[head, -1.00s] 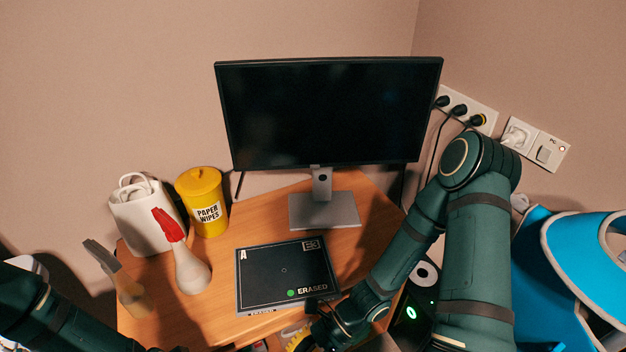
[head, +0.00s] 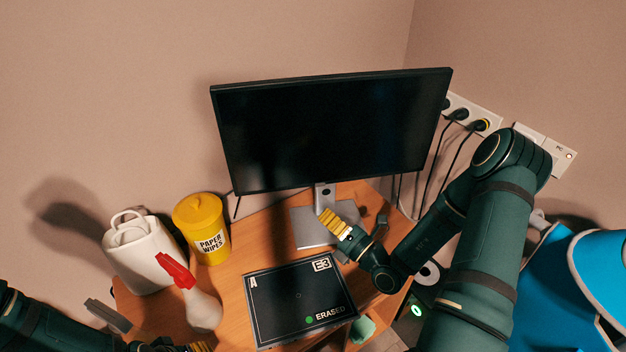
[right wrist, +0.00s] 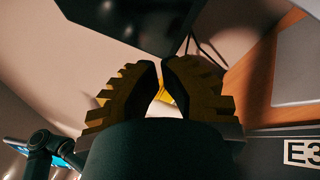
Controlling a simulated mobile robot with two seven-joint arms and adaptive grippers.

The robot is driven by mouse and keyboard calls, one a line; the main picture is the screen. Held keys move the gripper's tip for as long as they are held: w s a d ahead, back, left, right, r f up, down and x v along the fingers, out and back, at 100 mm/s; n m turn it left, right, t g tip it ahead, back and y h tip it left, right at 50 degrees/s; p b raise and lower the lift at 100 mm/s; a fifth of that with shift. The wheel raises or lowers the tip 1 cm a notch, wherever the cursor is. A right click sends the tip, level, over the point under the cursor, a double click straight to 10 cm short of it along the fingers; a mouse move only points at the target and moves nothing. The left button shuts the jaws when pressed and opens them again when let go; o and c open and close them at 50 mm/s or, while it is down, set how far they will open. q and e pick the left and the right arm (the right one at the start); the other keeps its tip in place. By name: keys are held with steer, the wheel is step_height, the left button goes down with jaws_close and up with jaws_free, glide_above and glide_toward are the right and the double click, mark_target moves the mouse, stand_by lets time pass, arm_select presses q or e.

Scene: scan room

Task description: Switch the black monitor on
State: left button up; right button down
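The black monitor (head: 330,130) stands on a grey stand (head: 318,228) at the back of the desk, its screen dark. Its dark lower part also shows at the top of the right wrist view (right wrist: 140,22). No power button can be made out. My right gripper (head: 329,220) is in front of the stand, below the screen's lower edge. In the right wrist view its fingers (right wrist: 162,66) are nearly together at the tips, with nothing held between them. My left gripper (head: 190,347) is at the bottom edge of the head view, mostly cut off.
A black box marked E3 (head: 285,295) lies on the wooden desk (head: 235,285). A yellow wipes tub (head: 203,235), a white container (head: 140,258) and a red-topped spray bottle (head: 200,305) stand at left. Sockets with cables (head: 470,112) are on the right wall. A blue chair-like object (head: 565,275) is at right.

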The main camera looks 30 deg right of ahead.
arm_select(q)
steer(key=shift+s+f, duration=0.1)
steer(key=shift+s+f+b, duration=0.15)
steer(key=shift+f+b, duration=0.45)
steer(key=shift+b, duration=0.05)
arm_select(e)
glide_toward(308, 180)
steer(key=w+a+r, duration=0.1)
steer(key=w+a, duration=0.1)
steer(key=a, duration=0.1)
steer(key=shift+w+d, duration=0.2)
steer(key=shift+w, duration=0.35)
steer(key=shift+w+d, duration=0.15)
steer(key=shift+w, duration=0.4)
arm_select(q)
steer(key=shift+r, duration=0.15)
arm_select(e)
steer(key=shift+w, duration=0.1)
arm_select(q)
steer(key=shift+r, duration=0.1)
arm_select(e)
steer(key=shift+w+d, duration=0.1)
steer(key=shift+w, duration=0.2)
